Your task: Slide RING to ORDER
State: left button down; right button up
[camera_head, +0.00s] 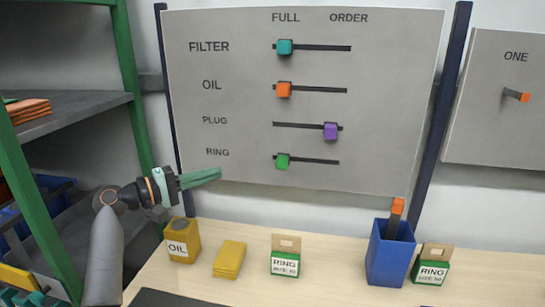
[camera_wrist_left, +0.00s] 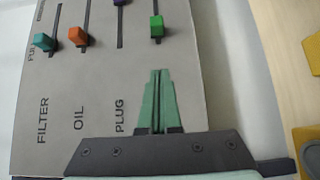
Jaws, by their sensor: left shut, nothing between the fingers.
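The green RING slider knob (camera_head: 283,161) sits near the left, FULL end of its slot (camera_head: 322,162), the lowest row on the grey board (camera_head: 400,130). It also shows in the left wrist view as a green block (camera_wrist_left: 156,27), ahead of the fingertips. My left gripper (camera_head: 219,172) is shut and empty, to the left of the knob and slightly lower in the picture, with a gap between them. Its green fingers lie together in the left wrist view (camera_wrist_left: 158,75). The RING label (camera_head: 217,152) is hidden in that view. My right gripper is not in view.
Teal FILTER (camera_head: 285,47) and orange OIL (camera_head: 284,90) knobs sit left; purple PLUG knob (camera_head: 330,131) sits right. Below stand an oil can (camera_head: 182,240), RING boxes (camera_head: 285,256) and a blue bin (camera_head: 390,258). A green-framed shelf (camera_head: 128,80) borders the left.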

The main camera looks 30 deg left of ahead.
aim_at(283, 161)
pick_arm(q)
jog(key=shift+r, duration=0.2)
jog(key=s+d+p+x, duration=0.1)
jog(key=d+p+x, duration=0.1)
jog(key=x, duration=1.1)
jog(key=shift+s+d+p, duration=0.25)
jog(key=shift+s+p, duration=0.05)
jog(key=shift+p, duration=0.3)
jog(key=shift+f, duration=0.1)
